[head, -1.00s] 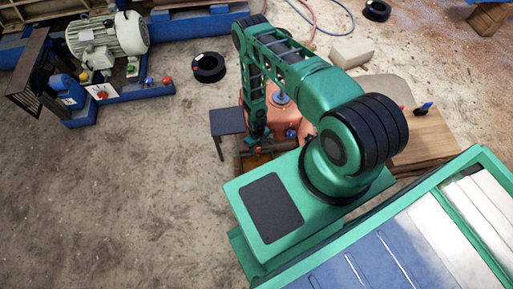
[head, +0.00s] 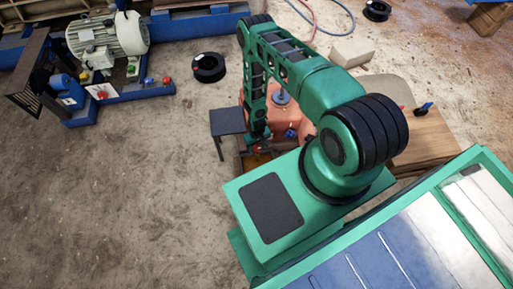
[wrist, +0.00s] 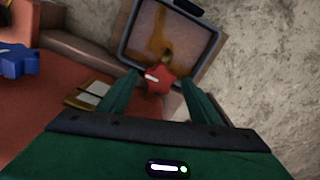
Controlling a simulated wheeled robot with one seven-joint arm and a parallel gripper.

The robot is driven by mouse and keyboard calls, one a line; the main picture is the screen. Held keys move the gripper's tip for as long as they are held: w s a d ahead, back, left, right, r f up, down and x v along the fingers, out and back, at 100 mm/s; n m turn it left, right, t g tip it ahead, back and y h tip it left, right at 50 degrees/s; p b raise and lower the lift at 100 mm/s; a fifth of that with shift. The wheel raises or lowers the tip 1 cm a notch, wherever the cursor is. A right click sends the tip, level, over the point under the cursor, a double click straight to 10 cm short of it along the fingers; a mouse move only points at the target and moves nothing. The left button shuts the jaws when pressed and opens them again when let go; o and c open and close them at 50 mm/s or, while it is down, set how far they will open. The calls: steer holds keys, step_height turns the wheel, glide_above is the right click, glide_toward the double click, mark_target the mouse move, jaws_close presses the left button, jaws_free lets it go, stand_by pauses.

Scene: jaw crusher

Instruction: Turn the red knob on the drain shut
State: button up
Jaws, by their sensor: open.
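The red knob (wrist: 156,79) shows in the wrist view as a star-shaped handle with a white mark. My gripper (wrist: 157,83) is open, with one green finger on each side of the knob. Whether the fingers touch it I cannot tell. In the head view my gripper (head: 257,143) is small and low beside the orange machine (head: 292,116); the red knob is not clear there.
A blue knob (wrist: 17,57) stands at the left in the wrist view, on the orange housing. A small dark table (head: 227,122) stands left of my arm. A wooden board (head: 425,135) is at the right.

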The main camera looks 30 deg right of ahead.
steer(key=shift+r, duration=0.1)
step_height(320, 180, up, 10)
steer(key=shift+r, duration=0.25)
stand_by(0.4)
step_height(320, 180, up, 9)
glide_above(257, 148)
steer(key=w+d, duration=0.3)
steer(key=w, duration=0.2)
steer(key=w+d+r+m+h, duration=0.1)
steer(key=d+r, duration=0.2)
steer(key=r, duration=0.7)
steer(key=w+d+r, duration=0.1)
steer(key=d+r, duration=0.3)
steer(key=r, duration=0.6)
steer(key=s+d+r+m, duration=0.15)
steer(key=s+r, duration=0.25)
steer(key=r, duration=0.6)
steer(key=s+d+r+m, duration=0.1)
steer(key=s+d+r, duration=0.2)
steer(key=r, duration=0.8)
steer(key=s+a+r+m, duration=0.1)
steer(key=s+r, duration=0.7)
steer(key=s, duration=0.3)
steer(key=s+a+r+m+y, duration=0.1)
steer(key=s+a+r, duration=0.1)
steer(key=s+r, duration=0.5)
steer(key=s, duration=0.5)
steer(key=shift+s+a+r+m, duration=0.15)
steer(key=shift+s+r+m, duration=0.1)
steer(key=shift+r+m, duration=0.15)
